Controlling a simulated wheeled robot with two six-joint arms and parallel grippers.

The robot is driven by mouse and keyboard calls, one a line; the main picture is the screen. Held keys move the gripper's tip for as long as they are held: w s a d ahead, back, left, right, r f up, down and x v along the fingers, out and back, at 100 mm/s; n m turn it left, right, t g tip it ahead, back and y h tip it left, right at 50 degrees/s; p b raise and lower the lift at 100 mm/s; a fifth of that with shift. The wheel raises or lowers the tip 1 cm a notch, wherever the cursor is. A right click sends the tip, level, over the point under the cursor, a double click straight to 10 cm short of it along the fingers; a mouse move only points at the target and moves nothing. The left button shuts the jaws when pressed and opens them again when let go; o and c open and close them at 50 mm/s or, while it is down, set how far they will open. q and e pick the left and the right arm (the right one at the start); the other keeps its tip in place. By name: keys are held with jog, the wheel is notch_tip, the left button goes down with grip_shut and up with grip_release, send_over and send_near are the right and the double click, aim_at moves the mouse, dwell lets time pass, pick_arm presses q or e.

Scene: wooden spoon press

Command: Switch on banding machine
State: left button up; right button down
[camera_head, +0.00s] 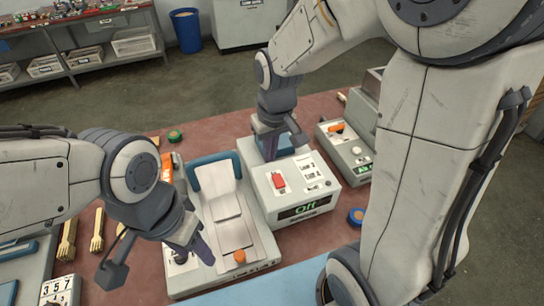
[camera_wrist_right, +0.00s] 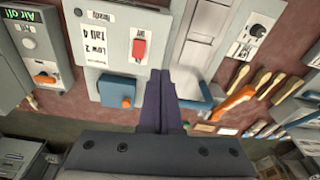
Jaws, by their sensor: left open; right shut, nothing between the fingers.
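The middle machine (camera_head: 262,194) is a pale box with a red switch (camera_head: 279,181), white label plates and a green display (camera_head: 304,208) reading "Off". No label I can read names it as the banding machine. The red switch also shows in the right wrist view (camera_wrist_right: 139,48). A blue block with an orange button (camera_wrist_right: 128,103) sits at this machine's back. My right gripper (camera_head: 270,150) is shut and empty above the back of the machine, beside the blue block. My left gripper (camera_head: 158,262) is open and empty at the front left of the left machine.
The left machine (camera_head: 240,240) has a blue handle (camera_head: 213,172) and an orange knob (camera_head: 239,256). A smaller machine (camera_head: 350,150) with an orange switch stands at right. Wooden forks (camera_head: 97,230) lie at left. A blue round item (camera_head: 356,217) lies at the front right.

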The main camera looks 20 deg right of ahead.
jog(key=m, duration=0.1)
send_over(278, 177)
jog(key=s, duration=0.3)
jog(key=f, duration=0.1)
jog(key=shift+w+d, duration=0.1)
jog(key=shift+w, duration=0.1)
jog(key=shift+f, duration=0.15)
jog(key=f, duration=0.4)
jog(key=w+f+p, duration=0.1)
jog(key=f, duration=0.4)
jog(key=w+f+p, duration=0.1)
jog(key=f, duration=0.3)
jog(key=shift+f, duration=0.3)
jog(key=shift+w, duration=0.1)
